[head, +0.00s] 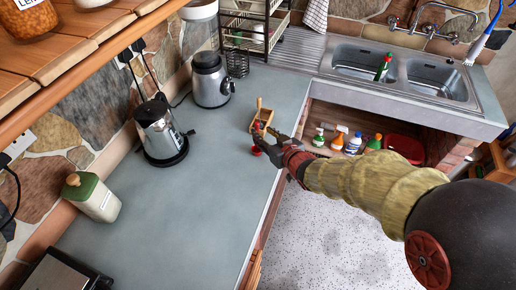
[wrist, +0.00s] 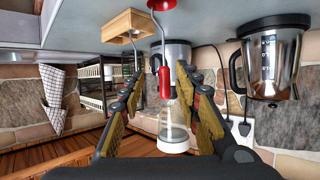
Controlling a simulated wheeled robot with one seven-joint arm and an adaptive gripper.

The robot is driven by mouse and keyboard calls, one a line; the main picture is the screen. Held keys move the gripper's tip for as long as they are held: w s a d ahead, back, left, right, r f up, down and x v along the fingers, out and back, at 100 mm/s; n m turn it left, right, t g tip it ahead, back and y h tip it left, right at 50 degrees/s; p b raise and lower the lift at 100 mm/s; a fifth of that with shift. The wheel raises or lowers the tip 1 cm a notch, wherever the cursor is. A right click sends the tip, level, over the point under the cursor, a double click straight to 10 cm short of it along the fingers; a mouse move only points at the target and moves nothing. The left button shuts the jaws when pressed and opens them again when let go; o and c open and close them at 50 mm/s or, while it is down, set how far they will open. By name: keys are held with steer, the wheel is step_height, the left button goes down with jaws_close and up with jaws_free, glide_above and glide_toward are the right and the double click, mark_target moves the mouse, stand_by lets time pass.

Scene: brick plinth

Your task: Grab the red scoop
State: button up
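The red scoop (wrist: 164,82) shows in the wrist view with a red handle, a thin metal shank and a red head at the top edge. Its handle appears between the two fingers of my gripper (wrist: 160,80), with gaps on both sides. My gripper is open. In the head view, my gripper (head: 271,146) is over the right edge of the grey counter, and the red scoop (head: 257,150) shows as a small red patch beside it, partly hidden. I cannot tell whether the scoop touches a finger.
A small wooden box (head: 264,117) stands just behind the scoop on the counter (head: 215,190). A kettle (head: 160,130) and a grey appliance (head: 210,80) stand to the left. A sink (head: 435,80) is at the back right. The counter's middle front is clear.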

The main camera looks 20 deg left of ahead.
steer(key=x, duration=0.2)
steer(key=b+x, duration=0.1)
steer(key=shift+a+f, duration=0.35)
steer(key=shift+a, duration=0.1)
steer(key=shift+w+a, duration=0.25)
steer(key=shift+w, duration=0.1)
steer(key=shift+c, duration=0.4)
steer(key=c, duration=0.7)
jaws_close()
